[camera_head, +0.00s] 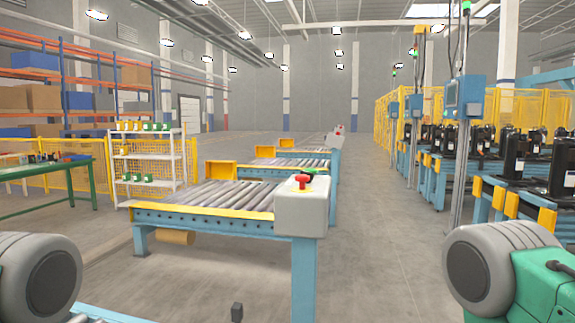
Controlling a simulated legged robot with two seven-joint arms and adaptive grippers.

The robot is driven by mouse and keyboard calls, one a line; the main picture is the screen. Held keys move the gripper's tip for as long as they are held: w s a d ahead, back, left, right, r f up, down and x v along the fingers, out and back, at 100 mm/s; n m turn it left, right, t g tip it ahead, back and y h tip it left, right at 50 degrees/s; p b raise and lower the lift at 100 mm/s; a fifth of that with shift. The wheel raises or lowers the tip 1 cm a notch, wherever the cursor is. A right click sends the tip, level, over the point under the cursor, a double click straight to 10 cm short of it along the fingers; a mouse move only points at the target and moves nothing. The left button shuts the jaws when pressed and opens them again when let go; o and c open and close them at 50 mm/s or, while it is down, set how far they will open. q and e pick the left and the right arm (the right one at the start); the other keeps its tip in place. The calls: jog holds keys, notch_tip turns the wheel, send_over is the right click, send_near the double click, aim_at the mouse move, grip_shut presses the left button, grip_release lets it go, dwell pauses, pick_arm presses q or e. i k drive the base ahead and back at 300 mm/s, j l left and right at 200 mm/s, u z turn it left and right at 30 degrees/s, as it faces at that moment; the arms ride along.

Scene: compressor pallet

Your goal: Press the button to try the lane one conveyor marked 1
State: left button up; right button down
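The nearest roller conveyor (215,222) has a blue frame and yellow edges and stands in the middle of the view. A pale grey control box (300,210) sits at its right front corner. On the box top are a red button (303,181) and a small green button (309,172) partly behind it. No number 1 can be read on it. Two more conveyors stand behind, and a similar box (334,138) is on one of them. Only grey and green parts of my arms show at the lower left and right corners. Neither gripper is in view.
A green table (45,175) and a white shelf (150,165) stand at the left. Blue benches carrying black compressors (515,160) line the right. A small dark block (237,312) shows at the bottom edge. The floor aisle (390,230) right of the conveyors is clear.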

aim_at(314, 171)
jog(key=i+l+u, duration=0.15)
jog(key=l, duration=0.15)
jog(key=i+l+u, duration=0.15)
jog(key=l, duration=0.2)
jog(key=i+l+u, duration=0.15)
jog(key=l, duration=0.2)
jog(key=i+l+u, duration=0.15)
jog(key=l, duration=0.2)
